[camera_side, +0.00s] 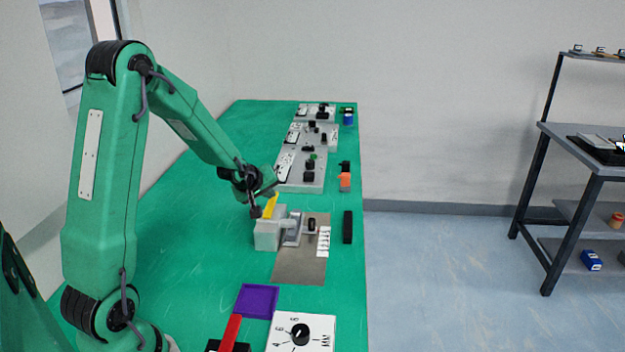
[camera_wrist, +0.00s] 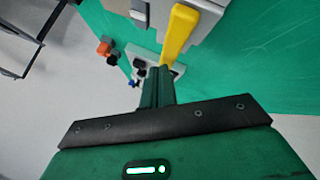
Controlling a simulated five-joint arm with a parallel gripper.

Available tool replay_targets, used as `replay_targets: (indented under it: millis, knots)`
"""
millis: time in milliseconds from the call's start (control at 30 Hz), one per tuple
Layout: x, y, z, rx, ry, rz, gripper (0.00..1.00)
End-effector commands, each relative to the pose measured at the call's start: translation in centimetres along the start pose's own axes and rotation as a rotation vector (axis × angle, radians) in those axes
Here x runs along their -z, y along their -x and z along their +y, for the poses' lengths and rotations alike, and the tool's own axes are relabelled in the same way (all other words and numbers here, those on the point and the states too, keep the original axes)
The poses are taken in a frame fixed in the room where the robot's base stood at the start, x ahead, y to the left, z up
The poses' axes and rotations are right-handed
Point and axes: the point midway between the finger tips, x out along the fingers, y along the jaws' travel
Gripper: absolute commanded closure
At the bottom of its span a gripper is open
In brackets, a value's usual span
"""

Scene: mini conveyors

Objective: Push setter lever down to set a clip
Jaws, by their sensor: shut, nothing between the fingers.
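The setter lever (camera_side: 271,205) is yellow and stands tilted up from a pale grey block (camera_side: 267,236) on the green table. In the wrist view the yellow lever (camera_wrist: 178,38) runs down from the grey setter body (camera_wrist: 207,15) towards the fingers. My gripper (camera_side: 256,211) is shut and empty, close beside the lever's upper end at its left in the side view. The fingers also show in the wrist view (camera_wrist: 156,82), just below the lever's end. I cannot tell whether they touch it. I cannot make out a clip.
A brown-grey plate (camera_side: 300,267) with a numbered white strip (camera_side: 323,241) lies beside the setter. A black bar (camera_side: 347,227) is to its right. A purple tray (camera_side: 257,301), red lever (camera_side: 231,332) and white dial box (camera_side: 300,333) are in front. Grey control panels (camera_side: 305,172) stand behind.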

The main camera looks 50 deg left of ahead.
Motion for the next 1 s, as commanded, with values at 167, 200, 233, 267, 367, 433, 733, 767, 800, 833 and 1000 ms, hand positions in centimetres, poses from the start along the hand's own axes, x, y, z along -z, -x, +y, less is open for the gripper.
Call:
replay_targets:
  millis: [167, 200, 233, 267, 367, 433, 733, 767, 800, 833, 1000]
  knots:
    - [-0.28, -0.32, -0.21, 0.0, 0.0, -0.001, 1.0]
    - [-0.34, -0.39, -0.26, 0.0, 0.0, -0.001, 1.0]
    - [-0.39, -0.44, -0.3, 0.0, 0.0, -0.001, 1.0]
    - [-0.42, -0.48, -0.33, 0.0, 0.0, -0.001, 1.0]
    - [-0.48, -0.55, -0.37, 0.0, 0.0, -0.002, 1.0]
    - [-0.48, -0.55, -0.37, 0.0, 0.0, -0.001, 1.0]
    - [-0.47, -0.56, -0.37, 0.0, 0.0, -0.001, 1.0]
    - [-0.48, -0.56, -0.38, 0.0, 0.0, -0.001, 1.0]
    - [-0.49, -0.58, -0.39, 0.0, 0.0, -0.001, 1.0]
    - [-0.5, -0.59, -0.4, 0.0, 0.0, -0.001, 1.0]
    - [-0.57, -0.69, -0.47, 0.0, 0.0, -0.001, 1.0]
